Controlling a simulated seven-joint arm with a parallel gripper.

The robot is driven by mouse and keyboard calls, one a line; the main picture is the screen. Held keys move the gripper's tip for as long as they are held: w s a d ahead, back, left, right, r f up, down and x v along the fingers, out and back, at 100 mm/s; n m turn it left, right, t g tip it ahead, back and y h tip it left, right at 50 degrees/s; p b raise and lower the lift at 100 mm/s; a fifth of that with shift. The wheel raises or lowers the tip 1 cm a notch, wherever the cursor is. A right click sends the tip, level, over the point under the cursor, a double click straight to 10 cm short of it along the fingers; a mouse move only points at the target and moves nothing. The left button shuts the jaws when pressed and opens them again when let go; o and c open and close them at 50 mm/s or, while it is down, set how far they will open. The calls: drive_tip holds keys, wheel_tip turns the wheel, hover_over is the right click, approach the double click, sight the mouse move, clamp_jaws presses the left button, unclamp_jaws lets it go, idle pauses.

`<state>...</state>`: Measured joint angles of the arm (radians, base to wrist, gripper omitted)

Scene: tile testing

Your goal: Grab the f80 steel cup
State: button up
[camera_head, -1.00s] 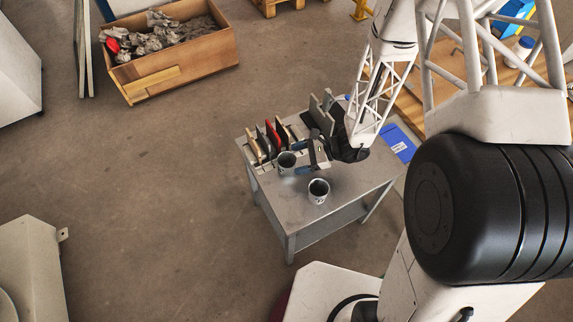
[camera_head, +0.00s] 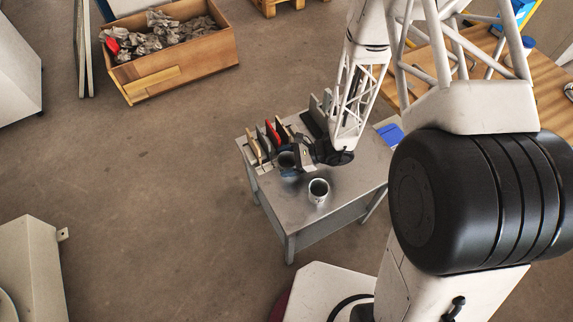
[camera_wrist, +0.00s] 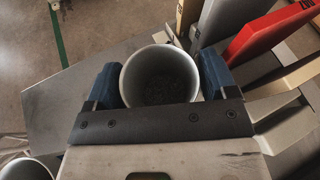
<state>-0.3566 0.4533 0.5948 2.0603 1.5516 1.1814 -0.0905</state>
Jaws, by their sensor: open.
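A grey steel cup (camera_wrist: 158,62) stands upright on the table between the two blue-padded fingers of my gripper (camera_wrist: 160,84) in the wrist view. The gripper is open, with one finger on each side of the cup; slight gaps seem to show. In the head view this cup (camera_head: 287,160) is partly hidden by my gripper (camera_head: 291,158). A second grey cup (camera_head: 318,190) stands in front on the same table; its rim also shows at the lower left of the wrist view (camera_wrist: 27,168). No f80 mark is readable on either cup.
Upright tiles, one of them red (camera_wrist: 270,32), stand in a row close beside and behind the cup. The grey table (camera_head: 350,187) has bare top at the right. A blue item (camera_head: 390,133) lies at its right edge.

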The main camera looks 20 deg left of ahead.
drive_tip(key=c, duration=0.8)
drive_tip(key=shift+r, duration=0.25)
wheel_tip(320, 180, up, 10)
drive_tip(key=shift+f, duration=0.25)
idle(0.4)
idle(0.5)
